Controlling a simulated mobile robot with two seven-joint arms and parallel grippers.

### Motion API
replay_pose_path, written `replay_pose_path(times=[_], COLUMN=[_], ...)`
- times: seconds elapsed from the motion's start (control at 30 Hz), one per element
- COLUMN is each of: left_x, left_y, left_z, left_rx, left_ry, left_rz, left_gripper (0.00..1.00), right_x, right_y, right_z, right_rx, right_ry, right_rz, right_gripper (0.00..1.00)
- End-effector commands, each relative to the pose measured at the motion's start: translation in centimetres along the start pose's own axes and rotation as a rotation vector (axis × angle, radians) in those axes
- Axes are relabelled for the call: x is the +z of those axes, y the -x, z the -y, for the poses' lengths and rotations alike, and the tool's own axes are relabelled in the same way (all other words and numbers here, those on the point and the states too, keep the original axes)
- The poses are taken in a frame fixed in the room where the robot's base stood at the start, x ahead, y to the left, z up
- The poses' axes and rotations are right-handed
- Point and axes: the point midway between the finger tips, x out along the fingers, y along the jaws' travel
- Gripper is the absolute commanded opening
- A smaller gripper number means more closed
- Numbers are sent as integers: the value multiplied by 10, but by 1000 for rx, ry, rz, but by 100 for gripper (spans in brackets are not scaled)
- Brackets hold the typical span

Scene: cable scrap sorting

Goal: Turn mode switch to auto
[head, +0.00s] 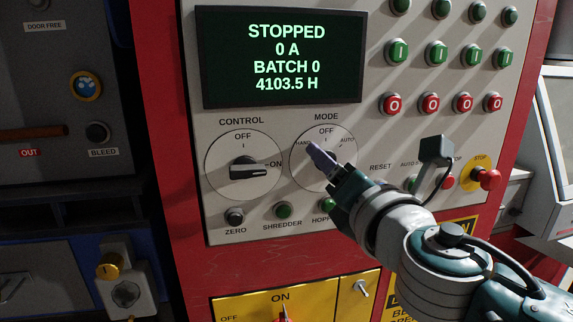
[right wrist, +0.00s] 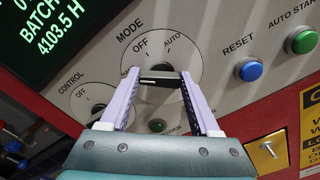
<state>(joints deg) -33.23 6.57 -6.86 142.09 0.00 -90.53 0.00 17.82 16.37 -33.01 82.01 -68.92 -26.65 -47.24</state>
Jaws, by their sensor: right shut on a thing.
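The mode switch is a round white dial plate (head: 302,167) marked HAND, OFF and AUTO, under the display on the control panel. Its black knob (right wrist: 160,79) shows in the right wrist view, with a white line on its left part, toward the HAND side. My right gripper (head: 318,157) is at this dial, and its lilac fingers (right wrist: 159,84) are shut on the knob from both sides. In the head view the gripper hides the knob. The HAND label is partly covered by a finger in the right wrist view. My left gripper is not in view.
The control switch (head: 248,170) sits close left of the mode dial, its knob toward ON. The display (head: 280,57) reads STOPPED. Small buttons, including a green one (head: 283,210), lie below. A red stop button (head: 488,178) is at the right.

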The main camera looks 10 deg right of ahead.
Motion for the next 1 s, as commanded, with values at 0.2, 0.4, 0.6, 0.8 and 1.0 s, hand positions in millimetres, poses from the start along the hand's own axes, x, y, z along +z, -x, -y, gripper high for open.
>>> replay_pose_path(times=[0.2, 0.4, 0.6, 0.8, 1.0], left_x=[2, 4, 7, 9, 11], left_y=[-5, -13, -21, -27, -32], left_z=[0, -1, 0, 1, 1], left_rx=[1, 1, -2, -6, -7], left_ry=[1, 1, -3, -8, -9], left_rz=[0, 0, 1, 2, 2], left_gripper=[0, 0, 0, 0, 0], right_x=[-1, -1, -1, 0, 0], right_y=[0, 0, 0, 0, 0], right_z=[1, 1, 2, 2, 2], right_rx=[0, 1, 1, 1, 1], right_ry=[-76, -219, -407, -598, -789], right_rz=[0, 1, 1, 2, 1], right_gripper=[7, 7, 7, 7, 7])
